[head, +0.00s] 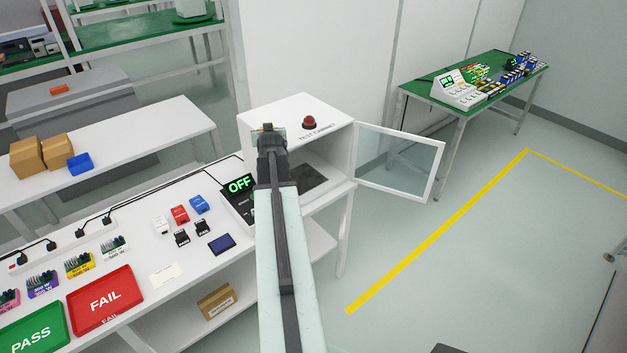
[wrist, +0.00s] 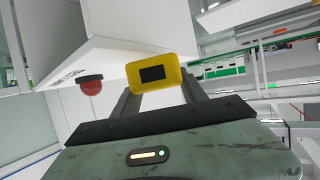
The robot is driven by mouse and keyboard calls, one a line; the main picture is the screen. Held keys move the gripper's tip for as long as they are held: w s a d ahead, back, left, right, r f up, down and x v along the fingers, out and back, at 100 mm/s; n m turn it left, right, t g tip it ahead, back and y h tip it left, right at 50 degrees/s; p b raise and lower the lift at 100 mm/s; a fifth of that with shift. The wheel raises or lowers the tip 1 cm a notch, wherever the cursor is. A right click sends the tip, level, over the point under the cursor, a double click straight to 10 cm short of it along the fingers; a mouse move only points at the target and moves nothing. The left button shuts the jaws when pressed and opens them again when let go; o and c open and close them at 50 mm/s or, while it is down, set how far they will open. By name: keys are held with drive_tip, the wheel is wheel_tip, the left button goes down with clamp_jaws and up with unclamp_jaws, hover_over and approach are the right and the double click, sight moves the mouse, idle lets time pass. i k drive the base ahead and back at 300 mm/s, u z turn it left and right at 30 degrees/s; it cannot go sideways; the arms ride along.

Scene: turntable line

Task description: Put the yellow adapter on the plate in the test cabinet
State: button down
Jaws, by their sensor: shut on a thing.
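The yellow adapter (wrist: 140,70), a yellow block with a black rectangle on its face, sits between the fingers of my gripper (wrist: 158,88) in the wrist view. The cabinet's glass door (head: 400,160) stands open to the right. A dark plate (head: 312,180) lies inside on the cabinet floor, partly hidden by my arm.
A red button (head: 309,123) tops the cabinet; it also shows in the wrist view (wrist: 91,86). A display reading OFF (head: 240,184) stands left of it. The bench holds small adapters, a red FAIL tray (head: 103,318) and a green PASS tray (head: 30,343).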

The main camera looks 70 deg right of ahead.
sight(303, 178)
drive_tip(key=k, duration=0.65)
drive_tip(key=z, duration=0.75)
drive_tip(key=i, duration=0.55)
